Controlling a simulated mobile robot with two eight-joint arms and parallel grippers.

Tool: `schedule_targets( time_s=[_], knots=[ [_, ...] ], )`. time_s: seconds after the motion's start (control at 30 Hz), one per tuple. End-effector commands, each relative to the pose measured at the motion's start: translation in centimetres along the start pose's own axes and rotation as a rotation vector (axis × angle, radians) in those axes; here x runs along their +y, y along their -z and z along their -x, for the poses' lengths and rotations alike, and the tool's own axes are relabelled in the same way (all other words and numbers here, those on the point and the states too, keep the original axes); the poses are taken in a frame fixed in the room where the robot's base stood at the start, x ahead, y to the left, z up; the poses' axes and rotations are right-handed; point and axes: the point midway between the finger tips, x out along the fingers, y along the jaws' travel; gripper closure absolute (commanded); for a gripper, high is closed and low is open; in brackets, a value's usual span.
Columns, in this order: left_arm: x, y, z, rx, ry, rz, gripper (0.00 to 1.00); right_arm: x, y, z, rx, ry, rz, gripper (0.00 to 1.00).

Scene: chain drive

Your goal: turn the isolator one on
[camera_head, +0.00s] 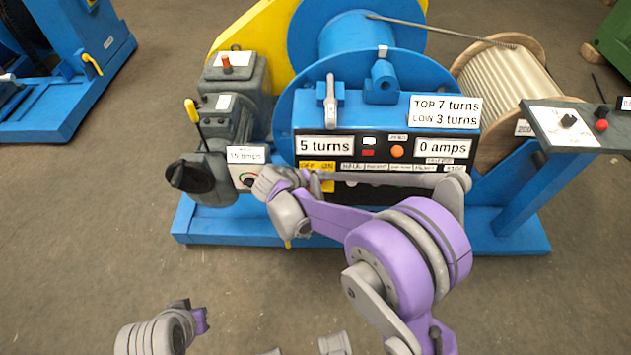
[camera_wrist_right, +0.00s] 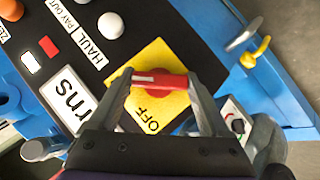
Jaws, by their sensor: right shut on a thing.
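The isolator is a red handle (camera_wrist_right: 165,81) with a white mark on a yellow plate (camera_wrist_right: 152,57), in the right wrist view. The word OFF shows on the plate below the handle there. In the head view the plate's top edge (camera_head: 317,165) reads OFF and ON, and my right arm hides the handle. My right gripper (camera_wrist_right: 162,88) is shut on the red handle, one finger at each end. The handle lies nearly level in the wrist view. I cannot tell whether it points at OFF or ON. My left gripper is not in view.
The blue winch panel carries displays, "5 turns" (camera_head: 325,146) and "0 amps" (camera_head: 443,147), and an orange button (camera_head: 397,151). A grey motor (camera_head: 232,95) with a yellow-handled lever (camera_head: 191,110) stands left. A grey control box (camera_head: 566,126) is at right. Open floor lies in front.

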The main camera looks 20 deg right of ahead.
Motion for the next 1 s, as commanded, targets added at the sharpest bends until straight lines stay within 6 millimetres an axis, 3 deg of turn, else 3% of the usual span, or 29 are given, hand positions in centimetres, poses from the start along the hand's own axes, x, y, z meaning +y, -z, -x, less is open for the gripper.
schedule_targets(
  time_s=[0.53, 0.57, 0.63, 1.0],
  knots=[
    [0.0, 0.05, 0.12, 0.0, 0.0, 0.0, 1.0, -0.01, 0.06, 0.01, 0.003, 0.014, -0.02, 0.74],
    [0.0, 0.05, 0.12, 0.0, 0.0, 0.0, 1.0, -0.01, 0.06, 0.01, 0.003, 0.014, -0.02, 0.15],
    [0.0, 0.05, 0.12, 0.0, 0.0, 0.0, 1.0, -0.01, 0.06, 0.01, 0.002, 0.014, -0.02, 0.03],
    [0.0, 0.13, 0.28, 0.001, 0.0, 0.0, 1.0, 0.04, 0.04, 0.9, 0.002, 0.014, -0.018, 0.0]
  ],
)
